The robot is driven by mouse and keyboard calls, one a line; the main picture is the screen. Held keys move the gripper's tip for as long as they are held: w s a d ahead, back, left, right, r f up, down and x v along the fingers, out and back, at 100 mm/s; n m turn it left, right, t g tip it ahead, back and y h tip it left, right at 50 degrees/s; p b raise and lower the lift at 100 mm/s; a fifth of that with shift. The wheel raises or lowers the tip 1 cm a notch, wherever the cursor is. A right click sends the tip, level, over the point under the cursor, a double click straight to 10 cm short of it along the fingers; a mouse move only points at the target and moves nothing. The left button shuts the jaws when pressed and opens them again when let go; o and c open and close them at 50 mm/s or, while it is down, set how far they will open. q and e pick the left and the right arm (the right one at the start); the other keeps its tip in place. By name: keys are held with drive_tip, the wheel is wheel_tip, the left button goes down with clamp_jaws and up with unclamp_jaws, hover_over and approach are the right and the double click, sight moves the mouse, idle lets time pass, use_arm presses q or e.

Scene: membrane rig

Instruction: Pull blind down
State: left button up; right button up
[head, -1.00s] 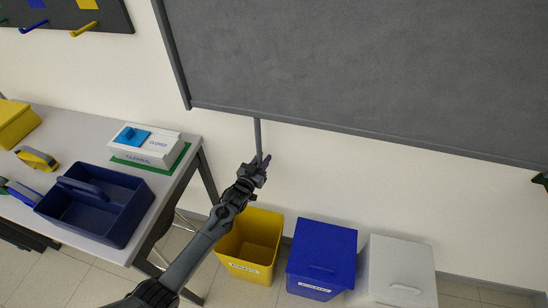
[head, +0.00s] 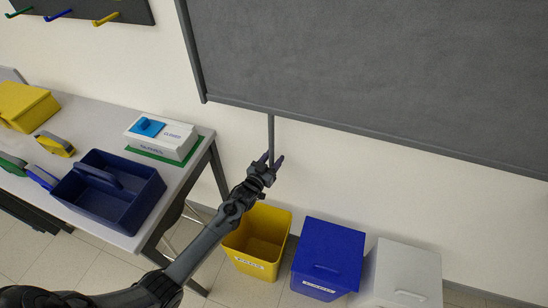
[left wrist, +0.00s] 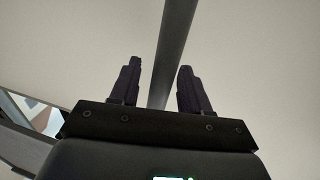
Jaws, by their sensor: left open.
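The dark grey blind (head: 380,75) hangs on the wall, its lower bar running slantwise across the upper right of the head view. A thin grey pull rod (head: 271,135) hangs down from the bar near its left end. My left gripper (head: 272,160) is at the rod's lower end with its fingers apart. In the left wrist view the rod (left wrist: 175,45) runs between the two open fingers (left wrist: 157,85), nearer the right finger in the picture. I cannot tell how deep it sits between them. My right gripper is not in view.
Yellow (head: 255,240), blue (head: 328,255) and white (head: 405,270) bins stand on the floor below.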

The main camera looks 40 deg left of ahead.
use_arm(q)
drive_tip(key=s+d+p, duration=0.1)
drive_tip(key=s, duration=0.9)
drive_tip(key=shift+d+f, duration=0.1)
drive_tip(key=s+d+f, duration=0.1)
drive_tip(key=s+f, duration=0.3)
drive_tip(key=s+d+r+m+g+h, duration=0.25)
drive_tip(key=s+d+g, duration=0.25)
drive_tip(key=s+d, duration=0.55)
drive_tip(key=s+d+r+g+p, duration=0.1)
drive_tip(key=s+d+r+g, duration=0.15)
drive_tip(key=s+g, duration=0.35)
drive_tip(key=s+d+r+g+p, duration=0.1)
drive_tip(key=s+r+g, duration=0.25)
drive_tip(key=s, duration=0.35)
wheel_tip(320, 180, up, 28)
drive_tip(key=p, duration=2.7)
drive_tip(key=shift+m+p, duration=0.35)
drive_tip(key=shift+m, duration=0.1)
